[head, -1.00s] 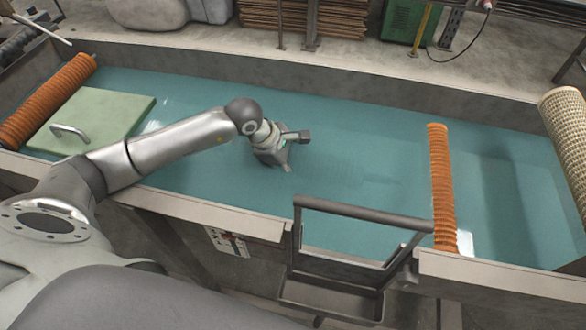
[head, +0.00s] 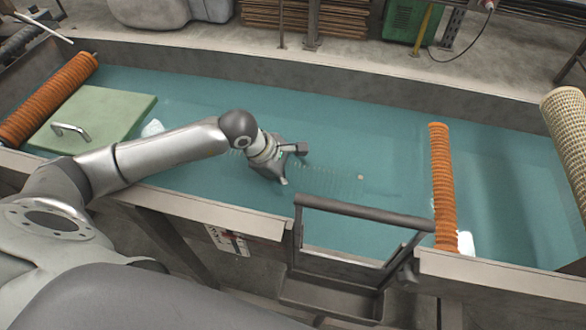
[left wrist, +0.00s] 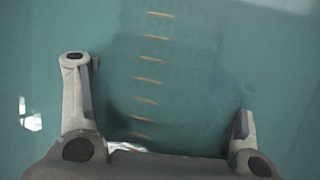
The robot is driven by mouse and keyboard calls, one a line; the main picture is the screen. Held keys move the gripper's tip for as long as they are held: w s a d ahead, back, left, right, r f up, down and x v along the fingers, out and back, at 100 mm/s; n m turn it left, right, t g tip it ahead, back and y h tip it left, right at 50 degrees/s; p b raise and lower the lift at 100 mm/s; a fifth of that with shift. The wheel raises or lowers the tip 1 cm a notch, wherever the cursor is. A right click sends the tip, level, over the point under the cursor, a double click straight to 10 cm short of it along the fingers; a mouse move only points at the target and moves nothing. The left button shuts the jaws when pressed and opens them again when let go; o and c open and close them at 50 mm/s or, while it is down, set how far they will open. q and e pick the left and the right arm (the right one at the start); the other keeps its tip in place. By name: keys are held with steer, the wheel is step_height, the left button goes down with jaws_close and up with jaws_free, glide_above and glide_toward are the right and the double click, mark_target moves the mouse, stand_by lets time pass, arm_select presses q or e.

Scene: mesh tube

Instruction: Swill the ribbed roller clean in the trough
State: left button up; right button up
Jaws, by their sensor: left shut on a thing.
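The trough (head: 400,83) is long and filled with teal water. My left gripper (head: 294,165) is low over the middle of the trough, at the water. In the left wrist view its two fingers (left wrist: 160,95) stand wide apart on either side of a dim ribbed roller (left wrist: 150,80), and the gripper is shut on it. The roller lies under the water with a row of pale rib marks running away from the gripper. In the head view it is only a faint ribbed shape (head: 335,180) right of the gripper. My right gripper is out of view.
Orange ribbed tubes lie at the left end (head: 48,100) and across the right part (head: 441,185). A green lid (head: 115,115) with a handle is at the left. A mesh tube (head: 568,130) leans at the far right. A grey metal frame (head: 350,212) stands at the front edge.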

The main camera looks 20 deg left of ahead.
mark_target(295, 162)
arm_select(q)
steer(key=shift+w+a+b, duration=0.15)
steer(key=shift+w+b, duration=0.4)
steer(key=shift+w, duration=0.55)
steer(key=shift+w+a+r+b, duration=0.1)
steer(key=shift+w+r+b, duration=0.2)
steer(key=shift+w+b, duration=0.15)
steer(key=shift+s, duration=0.1)
steer(key=shift+s+d+f, duration=0.2)
steer(key=shift+s+d, duration=0.25)
steer(key=shift+s, duration=0.15)
steer(key=shift+s+d+f, duration=0.15)
steer(key=shift+s+d, duration=0.3)
steer(key=shift+s, duration=0.15)
steer(key=shift+s+d, duration=0.1)
steer(key=shift+s, duration=0.05)
steer(key=shift+s+a, duration=0.2)
steer(key=shift+a, duration=0.05)
steer(key=shift+a+r, duration=0.1)
steer(key=shift+a, duration=0.05)
